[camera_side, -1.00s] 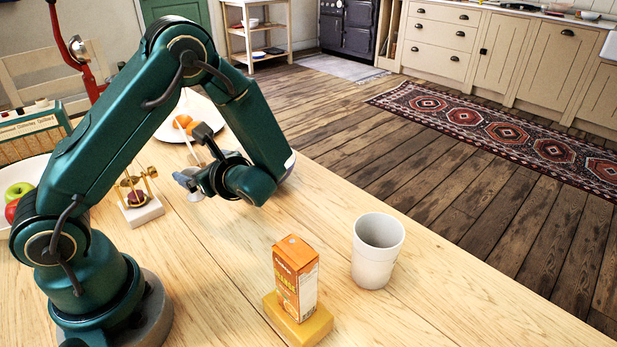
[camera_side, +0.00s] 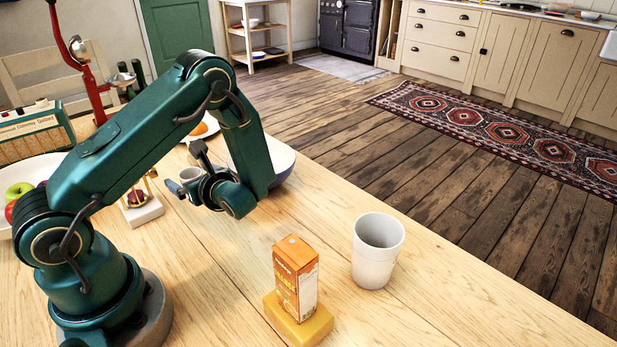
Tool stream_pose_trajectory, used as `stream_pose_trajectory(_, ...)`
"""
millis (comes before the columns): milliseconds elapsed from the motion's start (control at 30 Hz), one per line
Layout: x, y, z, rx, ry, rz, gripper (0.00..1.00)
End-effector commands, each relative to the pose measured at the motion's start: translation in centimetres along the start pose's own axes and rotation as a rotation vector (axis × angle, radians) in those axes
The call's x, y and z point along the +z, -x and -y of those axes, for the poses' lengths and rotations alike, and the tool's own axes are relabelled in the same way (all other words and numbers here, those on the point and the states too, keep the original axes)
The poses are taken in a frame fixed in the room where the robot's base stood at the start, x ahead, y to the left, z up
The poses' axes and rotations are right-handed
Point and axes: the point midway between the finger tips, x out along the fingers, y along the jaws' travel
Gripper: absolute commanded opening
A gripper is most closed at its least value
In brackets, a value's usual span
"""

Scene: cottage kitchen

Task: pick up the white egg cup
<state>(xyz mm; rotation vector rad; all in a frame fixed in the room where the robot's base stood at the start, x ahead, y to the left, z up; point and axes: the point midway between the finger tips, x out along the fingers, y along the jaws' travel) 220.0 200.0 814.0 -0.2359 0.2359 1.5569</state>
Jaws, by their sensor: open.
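A small pale cup shape, which looks like the white egg cup (camera_side: 189,174), stands on the wooden table, left of centre. It is partly hidden by my gripper. My gripper (camera_side: 181,187) is low over the table, with its fingers pointing left, right at the small cup. The jaws are open. I cannot tell whether the cup is between the fingers or just behind them, or whether they touch it.
A brass piece on a white base (camera_side: 143,213) stands close left of my gripper. A bowl (camera_side: 284,165) and a plate (camera_side: 211,127) lie behind my arm. An orange carton (camera_side: 296,278) on a yellow block (camera_side: 312,328) and a large white cup (camera_side: 378,252) stand right. The right front table is clear.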

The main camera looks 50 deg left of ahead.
Motion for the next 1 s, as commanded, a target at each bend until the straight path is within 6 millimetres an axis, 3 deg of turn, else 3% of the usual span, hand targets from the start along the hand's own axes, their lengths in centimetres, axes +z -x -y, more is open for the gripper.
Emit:
stream_pose_trajectory(67,0.0,0.0,0.0,0.000,0.000,0.000,0.95)
stream_pose_trajectory(167,0.0,0.0,0.0,0.000,0.000,0.000,0.60)
stream_pose_trajectory(300,0.0,0.0,0.0,0.000,0.000,0.000,0.07)
stream_pose_trajectory(333,0.0,0.0,0.0,0.000,0.000,0.001,0.03)
stream_pose_trajectory(733,0.6,0.2,0.1,0.000,0.003,0.001,0.03)
stream_pose_trajectory(1000,3.7,1.1,0.1,-0.001,0.008,0.001,0.03)
